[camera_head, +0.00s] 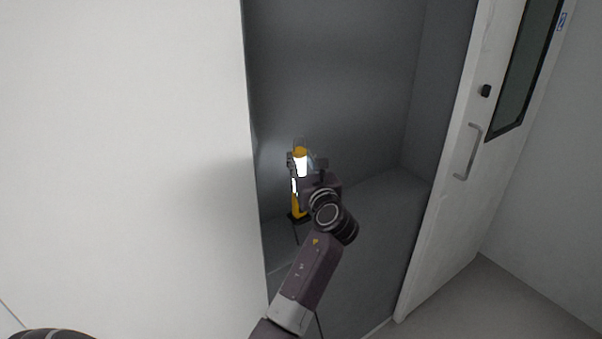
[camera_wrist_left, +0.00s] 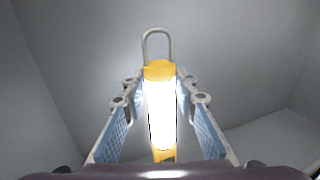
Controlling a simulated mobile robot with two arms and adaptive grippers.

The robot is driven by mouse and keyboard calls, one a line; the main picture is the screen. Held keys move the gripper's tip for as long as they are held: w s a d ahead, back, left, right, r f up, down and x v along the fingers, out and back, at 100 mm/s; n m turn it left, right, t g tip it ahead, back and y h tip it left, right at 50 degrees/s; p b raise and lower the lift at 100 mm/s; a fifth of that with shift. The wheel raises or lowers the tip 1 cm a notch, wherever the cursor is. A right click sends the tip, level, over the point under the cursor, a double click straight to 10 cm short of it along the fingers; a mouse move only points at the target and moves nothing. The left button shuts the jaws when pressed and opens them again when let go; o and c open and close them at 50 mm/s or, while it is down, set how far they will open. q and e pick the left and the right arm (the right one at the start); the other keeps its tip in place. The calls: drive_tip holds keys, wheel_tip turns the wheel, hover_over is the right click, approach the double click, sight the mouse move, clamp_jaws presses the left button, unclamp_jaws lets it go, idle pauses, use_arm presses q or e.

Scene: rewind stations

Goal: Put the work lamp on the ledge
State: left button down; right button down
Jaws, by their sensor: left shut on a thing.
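The work lamp (camera_head: 301,165) is yellow with a bright, lit white tube, and it is upright inside a grey recess. It also shows in the left wrist view (camera_wrist_left: 161,112), with a wire hook at its top. My left gripper (camera_head: 305,162) is shut on the lamp, its blue-padded fingers on both sides of the tube. The lamp's yellow lower part and dark foot show below the gripper; I cannot tell whether the foot touches anything. No separate ledge stands out; a flat grey surface (camera_head: 375,215) lies at the bottom of the recess. My right gripper is not in view.
A pale wall (camera_head: 120,150) borders the recess on the left. A white door (camera_head: 450,190) with a handle and a window stands open on the right. The grey surface to the right of the lamp is clear.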

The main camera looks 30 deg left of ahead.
sight(301, 173)
use_arm(q)
drive_tip(key=shift+f, duration=2.05)
drive_tip(key=c, duration=1.5)
unclamp_jaws()
drive_tip(key=shift+c, duration=0.2)
drive_tip(key=shift+d, duration=0.1)
drive_tip(key=b+v, duration=0.2)
drive_tip(key=v, duration=1)
drive_tip(key=shift+s, duration=0.1)
